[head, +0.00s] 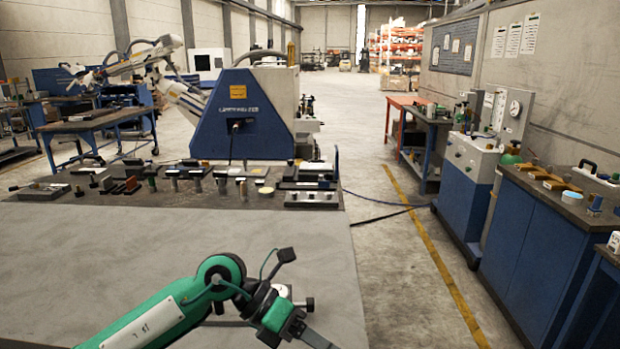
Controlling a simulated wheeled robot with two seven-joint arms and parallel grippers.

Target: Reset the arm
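A green jointed arm (158,317) reaches in from the lower left over the grey table (180,255). It has a pale label plate on its side, a round green elbow and a dark jointed end (278,316). A thin cable loops over the elbow, and a small black block stands up from the end part. A grey bar runs from this end down out of the frame. The green arm looks like the arm of the task, but its base is cut off. I see no fingers of my left or right gripper.
Small metal parts and blocks (222,185) line the table's far edge. The table's middle is bare. Beyond stand a blue machine (238,115) and a white industrial arm (140,65). Blue cabinets (530,240) stand along the right wall, with open floor (395,265) between.

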